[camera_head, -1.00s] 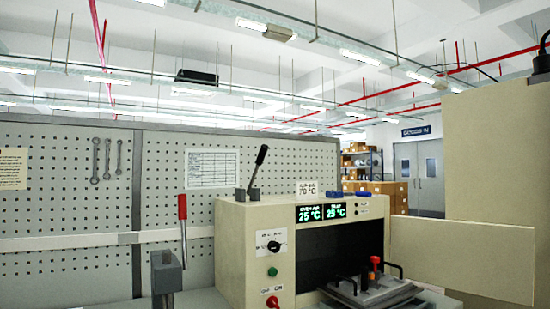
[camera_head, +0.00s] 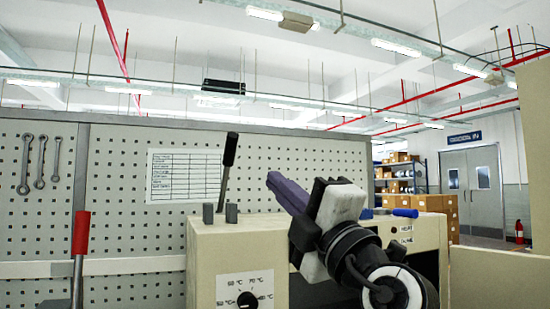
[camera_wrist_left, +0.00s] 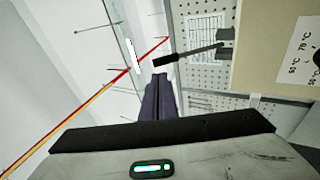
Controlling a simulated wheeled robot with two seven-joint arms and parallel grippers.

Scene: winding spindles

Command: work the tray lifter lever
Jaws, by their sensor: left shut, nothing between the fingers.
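A lever with a black grip (camera_head: 231,150) and a thin metal rod stands on top of the beige machine (camera_head: 205,250), leaning slightly right, between two grey lugs (camera_head: 231,213). My left gripper (camera_head: 272,180) is right of this lever, its purple fingers together and empty, pointing up and left. In the left wrist view the closed fingertips (camera_wrist_left: 160,80) are just below the end of the black grip (camera_wrist_left: 168,60); I cannot tell whether they touch. A second lever, with a red grip (camera_head: 81,233), stands at the left. My right gripper is not in view.
A dial (camera_head: 246,298) is on the machine's front. My left arm hides most of its displays and opening. A blue handle (camera_head: 405,213) lies on top at right. A pegboard (camera_head: 125,180) with hanging wrenches stands behind. A beige panel (camera_head: 535,150) closes off the right.

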